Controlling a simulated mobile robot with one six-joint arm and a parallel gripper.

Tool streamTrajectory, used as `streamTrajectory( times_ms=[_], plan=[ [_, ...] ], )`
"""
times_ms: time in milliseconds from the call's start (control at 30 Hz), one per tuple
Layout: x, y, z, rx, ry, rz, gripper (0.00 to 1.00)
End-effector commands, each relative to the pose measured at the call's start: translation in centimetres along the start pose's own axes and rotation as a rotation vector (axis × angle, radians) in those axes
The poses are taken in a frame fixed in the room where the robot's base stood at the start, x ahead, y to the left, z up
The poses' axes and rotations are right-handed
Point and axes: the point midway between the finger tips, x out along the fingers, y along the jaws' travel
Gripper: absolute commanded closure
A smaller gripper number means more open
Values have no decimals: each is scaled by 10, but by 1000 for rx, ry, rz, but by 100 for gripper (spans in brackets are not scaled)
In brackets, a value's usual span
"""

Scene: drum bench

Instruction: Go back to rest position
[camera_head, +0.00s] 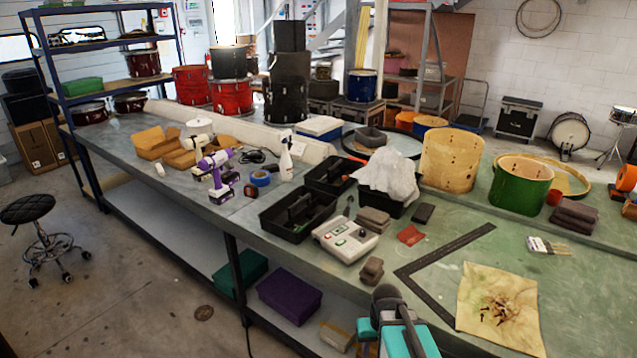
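My arm shows only in part at the bottom edge, right of centre, as teal and dark grey links in front of the bench's near side. I see no gripper fingertips, so whether my gripper is open or shut is hidden. I see nothing held. The long workbench (225,225) runs from the back left to the lower right.
Black trays (300,234), a green drum (519,184) and purple drills (218,172) stand farther back. A stool (28,209) is on the left floor.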

Motion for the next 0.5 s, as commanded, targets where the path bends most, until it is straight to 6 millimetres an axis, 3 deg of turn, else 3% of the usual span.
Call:
streamTrajectory(
  times_ms=[167, 500],
  plan=[
    [12, -1, 25, 64, -1, 0, 59],
    [72, -3, 60, 64, -86, -3, 59]
  ],
)
